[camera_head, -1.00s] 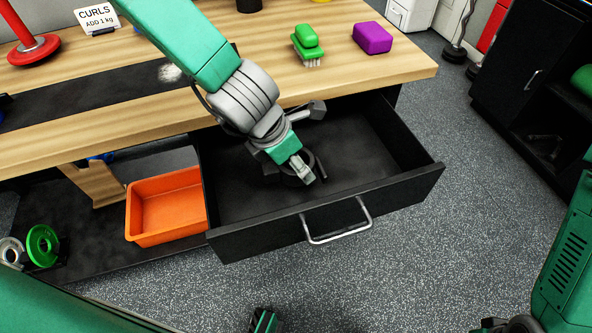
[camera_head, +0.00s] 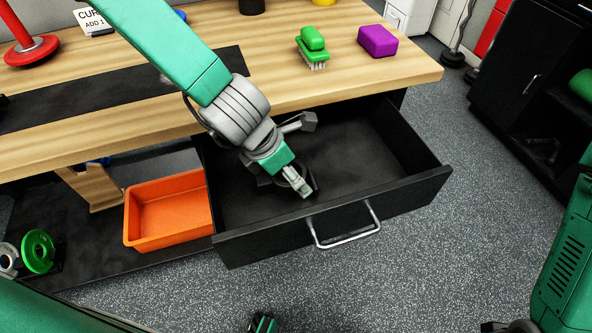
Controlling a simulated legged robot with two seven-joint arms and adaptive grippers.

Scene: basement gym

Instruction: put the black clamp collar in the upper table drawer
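The upper table drawer (camera_head: 385,190) is pulled open below the table top, with its bar handle at the front. My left gripper (camera_head: 297,184) reaches down inside the drawer, in its left half. A dark curved piece at its fingertips looks like the black clamp collar (camera_head: 314,183). The fingers seem shut on it, though they and the gripper body partly hide it. Whether the collar touches the drawer floor is hard to tell. Part of what looks like my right gripper (camera_head: 263,323) shows at the bottom edge, too cut off to read.
On the wooden table (camera_head: 290,85) stand a green brush (camera_head: 313,47), a purple block (camera_head: 377,41) and a red weight stand (camera_head: 31,49). An orange bin (camera_head: 168,210) sits on the lower shelf, left of the drawer. The drawer's right half is clear.

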